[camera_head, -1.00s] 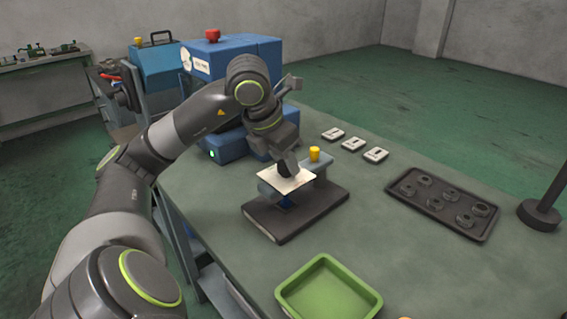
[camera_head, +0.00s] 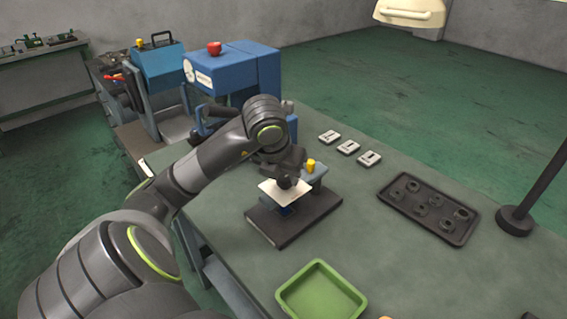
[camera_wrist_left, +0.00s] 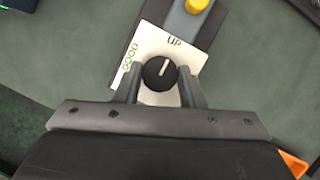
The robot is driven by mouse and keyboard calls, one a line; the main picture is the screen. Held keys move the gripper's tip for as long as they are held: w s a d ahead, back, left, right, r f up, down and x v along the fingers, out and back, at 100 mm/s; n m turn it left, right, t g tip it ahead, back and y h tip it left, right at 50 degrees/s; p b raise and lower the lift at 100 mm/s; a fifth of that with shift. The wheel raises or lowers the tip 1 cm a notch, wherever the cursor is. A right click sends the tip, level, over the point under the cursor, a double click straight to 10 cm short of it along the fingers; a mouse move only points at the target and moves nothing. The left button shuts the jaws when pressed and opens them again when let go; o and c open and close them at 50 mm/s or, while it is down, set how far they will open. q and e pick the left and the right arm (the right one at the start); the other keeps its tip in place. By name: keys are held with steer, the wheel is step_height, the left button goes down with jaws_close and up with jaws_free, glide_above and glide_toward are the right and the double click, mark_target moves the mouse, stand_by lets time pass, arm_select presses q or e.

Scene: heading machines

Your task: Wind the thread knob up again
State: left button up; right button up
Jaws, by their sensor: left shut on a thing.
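The thread knob (camera_wrist_left: 159,73) is a round black dial with a white pointer line, seen in the left wrist view. It sits on a white plate (camera_wrist_left: 190,50) marked "UP" and "GOOD". In the head view the plate (camera_head: 291,191) lies on a small fixture with a dark base (camera_head: 302,222). My left gripper (camera_wrist_left: 162,82) is shut on the knob, one finger on each side; it also shows in the head view (camera_head: 287,182), coming down from above and hiding the knob. My right gripper is not in view.
A yellow knob (camera_head: 310,165) stands on the fixture just behind the plate. Several grey blocks (camera_head: 348,147) lie behind it. A dark tray of rings (camera_head: 428,207) and a post (camera_head: 515,219) are at right, a green tray (camera_head: 320,292) in front. A blue machine (camera_head: 225,75) stands behind.

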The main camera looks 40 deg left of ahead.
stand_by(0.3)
arm_select(q)
steer(key=o, duration=1)
steer(key=shift+s+r+p, duration=0.15)
steer(key=shift+r+p, duration=0.45)
steer(key=shift+p, duration=0.2)
steer(key=p+v, duration=0.6)
steer(key=v, duration=0.2)
steer(key=p+v, duration=0.6)
steer(key=v, duration=0.2)
steer(key=shift+s+d, duration=0.15)
steer(key=shift+d, duration=0.1)
steer(key=shift+f, duration=0.1)
